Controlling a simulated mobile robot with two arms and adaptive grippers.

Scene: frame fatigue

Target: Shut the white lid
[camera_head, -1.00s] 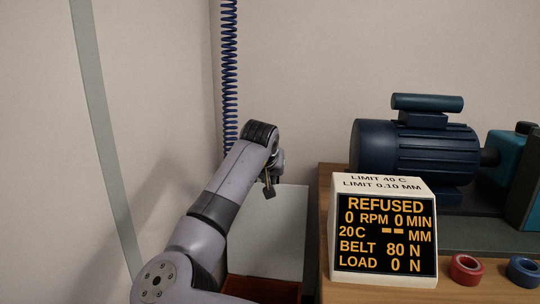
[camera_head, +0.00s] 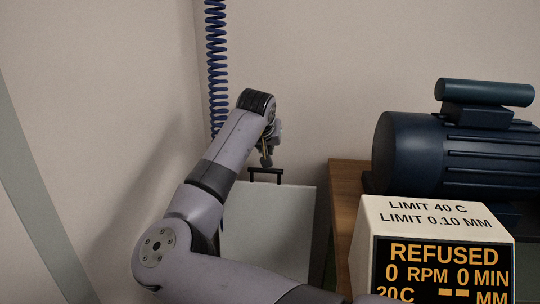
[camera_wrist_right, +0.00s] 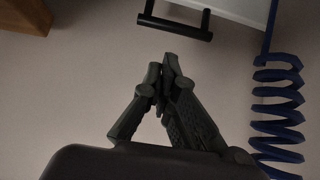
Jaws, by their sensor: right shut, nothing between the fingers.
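The white lid (camera_head: 268,232) stands raised and roughly upright in the head view, to the left of the workbench. A black bar handle (camera_head: 266,171) sticks up from its top edge. My right gripper (camera_head: 267,163) is shut and empty, with its fingertips just above the handle in the picture; whether they touch it I cannot tell there. In the right wrist view the fingertips (camera_wrist_right: 165,60) are together and apart from the handle (camera_wrist_right: 174,24), with a strip of the lid (camera_wrist_right: 240,9) behind it. My arm hides the lid's lower left. My left gripper is out of view.
A blue coiled hose (camera_head: 216,75) hangs close behind my right wrist, and also beside the gripper in the wrist view (camera_wrist_right: 278,110). A workbench (camera_head: 346,180) with a dark blue motor (camera_head: 455,150) and a display box reading REFUSED (camera_head: 440,235) stands at the right.

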